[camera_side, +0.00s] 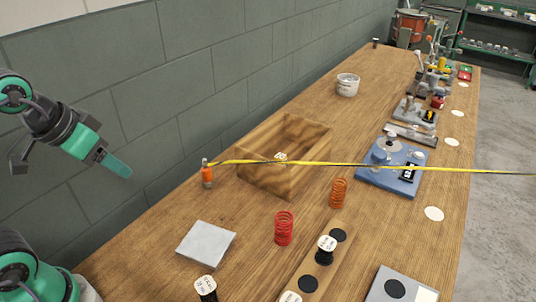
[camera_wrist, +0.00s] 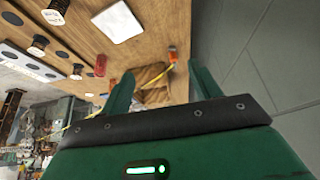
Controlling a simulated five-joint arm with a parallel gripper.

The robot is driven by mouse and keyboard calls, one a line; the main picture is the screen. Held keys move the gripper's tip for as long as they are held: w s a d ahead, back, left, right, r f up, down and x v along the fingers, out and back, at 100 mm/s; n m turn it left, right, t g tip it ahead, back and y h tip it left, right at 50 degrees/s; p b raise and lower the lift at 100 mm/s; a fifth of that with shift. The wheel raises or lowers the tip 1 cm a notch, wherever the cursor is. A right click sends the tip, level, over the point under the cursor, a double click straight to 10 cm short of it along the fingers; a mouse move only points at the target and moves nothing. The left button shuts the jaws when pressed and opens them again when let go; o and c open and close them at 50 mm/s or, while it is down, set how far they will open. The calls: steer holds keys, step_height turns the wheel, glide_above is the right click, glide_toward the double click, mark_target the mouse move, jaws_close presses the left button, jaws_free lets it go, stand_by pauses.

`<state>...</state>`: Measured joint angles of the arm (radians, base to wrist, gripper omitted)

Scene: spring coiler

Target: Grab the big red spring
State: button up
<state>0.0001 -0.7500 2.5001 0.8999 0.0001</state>
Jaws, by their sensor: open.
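The red spring (camera_side: 284,228) stands upright on the wooden bench, right of a grey square plate. It also shows small in the wrist view (camera_wrist: 100,65), left of my left finger. My gripper (camera_side: 122,168) is raised in the air at the left of the side view, well apart from the spring. In the wrist view my gripper (camera_wrist: 160,68) has its two green fingers spread, with nothing held between them. An orange spring (camera_side: 338,193) stands farther back and to the right of the red one.
A wooden box (camera_side: 285,155) stands behind the springs. A yellow strip (camera_side: 330,163) crosses over it from a small orange-bodied item (camera_side: 207,174). A wooden strip with black discs and spools (camera_side: 325,250) lies right of the red spring. The grey plate (camera_side: 206,243) lies left. A wall borders the bench.

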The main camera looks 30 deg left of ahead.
steer(key=shift+w, duration=0.1)
steer(key=m+g, duration=0.3)
steer(key=g, duration=0.3)
glide_above(284, 225)
steer(key=w, duration=0.2)
step_height(284, 225, down, 15)
steer(key=shift+s+a+f, duration=0.1)
steer(key=shift+a+f, duration=0.1)
steer(key=shift+f, duration=1.05)
steer(key=shift+s+a+f, duration=0.1)
steer(key=shift+a+f, duration=0.05)
steer(key=shift+f, duration=1.1)
steer(key=shift+a+f, duration=0.2)
steer(key=shift+f, duration=1.05)
